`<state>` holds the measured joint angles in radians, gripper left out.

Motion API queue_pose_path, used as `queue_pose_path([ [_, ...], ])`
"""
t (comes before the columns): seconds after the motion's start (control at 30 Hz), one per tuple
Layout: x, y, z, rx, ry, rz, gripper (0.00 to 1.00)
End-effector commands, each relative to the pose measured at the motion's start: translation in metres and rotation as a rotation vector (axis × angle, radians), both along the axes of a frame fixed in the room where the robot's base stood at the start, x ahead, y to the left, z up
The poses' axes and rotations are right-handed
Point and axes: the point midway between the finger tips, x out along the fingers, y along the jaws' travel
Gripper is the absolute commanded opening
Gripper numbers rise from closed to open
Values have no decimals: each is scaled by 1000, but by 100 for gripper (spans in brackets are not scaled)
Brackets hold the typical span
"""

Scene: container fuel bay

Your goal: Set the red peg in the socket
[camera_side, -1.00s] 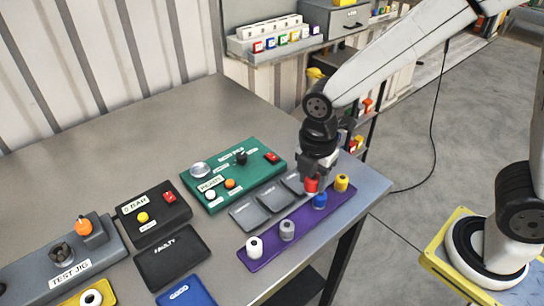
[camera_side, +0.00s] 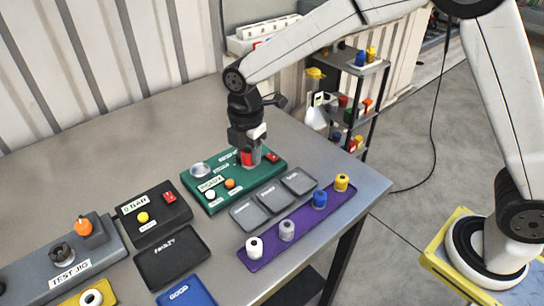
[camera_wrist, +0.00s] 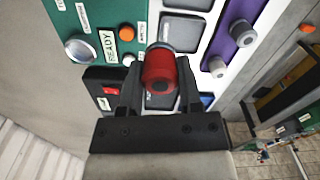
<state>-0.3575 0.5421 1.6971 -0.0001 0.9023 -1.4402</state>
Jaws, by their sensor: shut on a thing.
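My gripper (camera_side: 248,149) is shut on the red peg (camera_side: 247,158) and holds it above the back right part of the green panel (camera_side: 215,205). In the wrist view the red peg (camera_wrist: 160,72) sits between the two black fingers of my gripper (camera_wrist: 159,88), with its round end facing the camera. A black fitting that stood on the panel at this spot, perhaps the socket, is hidden behind my gripper and the peg. I cannot tell whether the peg touches anything below it.
A purple strip (camera_side: 265,250) bears white, grey, blue and yellow pegs. Grey pads (camera_side: 272,199) lie between it and the panel. A red switch (camera_side: 271,157) is close right of my gripper. A black box (camera_side: 150,222) stands left. The table behind the panel is clear.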

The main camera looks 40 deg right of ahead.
Motion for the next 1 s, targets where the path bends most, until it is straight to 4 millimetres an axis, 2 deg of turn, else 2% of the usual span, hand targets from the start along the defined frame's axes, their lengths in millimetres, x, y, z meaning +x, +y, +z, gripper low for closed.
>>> queue_pose_path([
  [0.1,20,9,-2,0,0,4,0],
  [0.5,74,34,-8,0,-1,17,0],
  [0.8,107,50,-17,0,-1,26,0],
  [1.0,122,58,-22,0,-1,32,0],
])
